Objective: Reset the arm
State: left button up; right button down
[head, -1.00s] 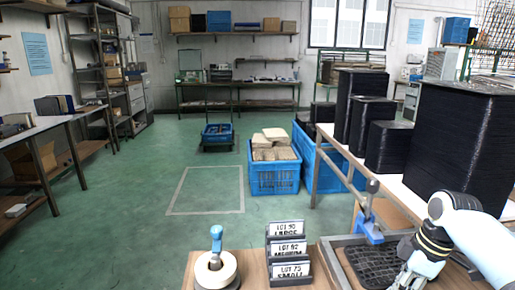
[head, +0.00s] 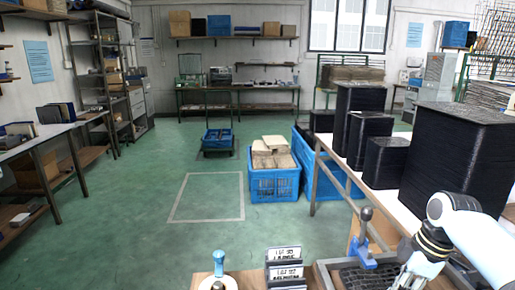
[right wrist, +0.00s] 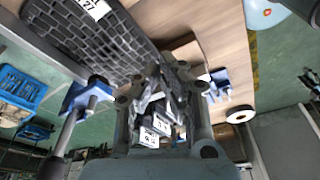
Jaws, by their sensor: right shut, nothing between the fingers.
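My right arm comes in from the lower right of the head view. Its gripper (head: 408,284) is low over the tray frame on the near bench, partly cut off by the bottom edge. In the right wrist view the fingers (right wrist: 163,88) are together with nothing held between them. A dark grid-patterned panel (right wrist: 85,35) with a white label lies beside the gripper there; the same panel (head: 362,279) shows partly in the head view. My left gripper is not in view.
A blue clamp with an upright lever (head: 362,252) stands at the tray frame's edge. Lot label cards (head: 285,271) and a white roll (head: 217,282) are on the near bench. Tall black stacks (head: 455,155) stand on the right table. A blue crate (head: 275,183) is on the floor; open floor lies left.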

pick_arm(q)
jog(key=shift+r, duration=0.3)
pick_arm(e)
jog(key=shift+r, duration=0.3)
